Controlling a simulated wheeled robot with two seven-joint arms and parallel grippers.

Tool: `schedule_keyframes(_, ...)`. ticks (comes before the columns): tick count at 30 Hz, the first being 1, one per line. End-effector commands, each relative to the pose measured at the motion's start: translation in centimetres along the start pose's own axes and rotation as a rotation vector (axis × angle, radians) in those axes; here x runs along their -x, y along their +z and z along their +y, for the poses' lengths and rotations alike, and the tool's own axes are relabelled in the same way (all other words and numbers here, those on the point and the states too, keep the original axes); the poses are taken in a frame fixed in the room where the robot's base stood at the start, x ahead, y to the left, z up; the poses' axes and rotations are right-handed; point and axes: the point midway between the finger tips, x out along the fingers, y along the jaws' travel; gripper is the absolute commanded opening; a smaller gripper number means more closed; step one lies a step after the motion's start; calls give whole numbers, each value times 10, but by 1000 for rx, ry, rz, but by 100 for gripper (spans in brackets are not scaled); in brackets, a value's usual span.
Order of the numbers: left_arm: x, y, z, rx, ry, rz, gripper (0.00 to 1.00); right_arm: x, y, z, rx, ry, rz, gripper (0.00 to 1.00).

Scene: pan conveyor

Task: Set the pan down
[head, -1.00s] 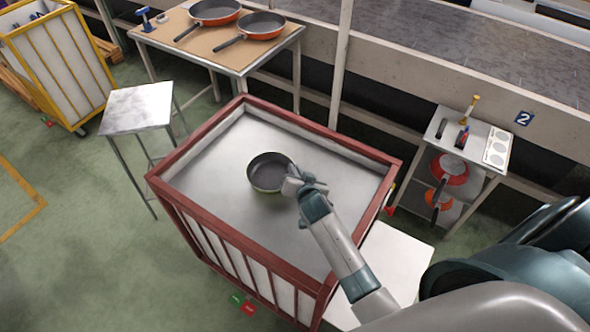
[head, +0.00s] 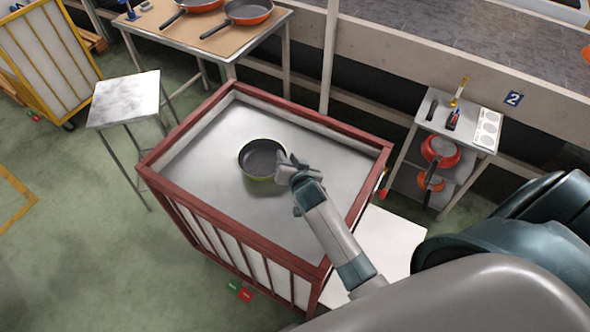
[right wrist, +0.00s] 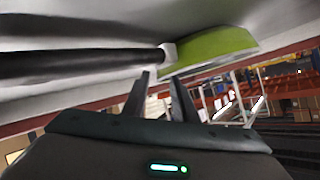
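The pan (head: 263,158), dark inside and green outside, sits upright on the grey floor of the red-framed crate (head: 215,103), near its middle. My right gripper (head: 287,163) is beside the pan's right edge, over the crate. In the right wrist view the pan's green side (right wrist: 212,48) and dark handle (right wrist: 80,62) show just beyond the fingertips. The fingers (right wrist: 160,80) are apart with nothing between them. In the head view the arm hides the handle. My left gripper is out of view.
A small metal table (head: 125,97) stands left of the crate. A workbench (head: 215,42) with orange pans is behind it. A shelf stand (head: 466,127) with tools and orange pans is at right, by the number 2 sign. Crate floor left of the pan is bare.

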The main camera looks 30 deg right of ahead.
Motion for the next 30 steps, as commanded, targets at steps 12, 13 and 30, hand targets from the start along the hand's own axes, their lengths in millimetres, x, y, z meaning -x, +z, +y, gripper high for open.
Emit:
schedule_keyframes(12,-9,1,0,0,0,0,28,65,1,1,-2,0,0,26)
schedule_keyframes(13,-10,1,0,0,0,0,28,70,1,1,-2,0,1,26)
schedule_keyframes(30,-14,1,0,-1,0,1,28,106,0,0,-1,1,0,26)
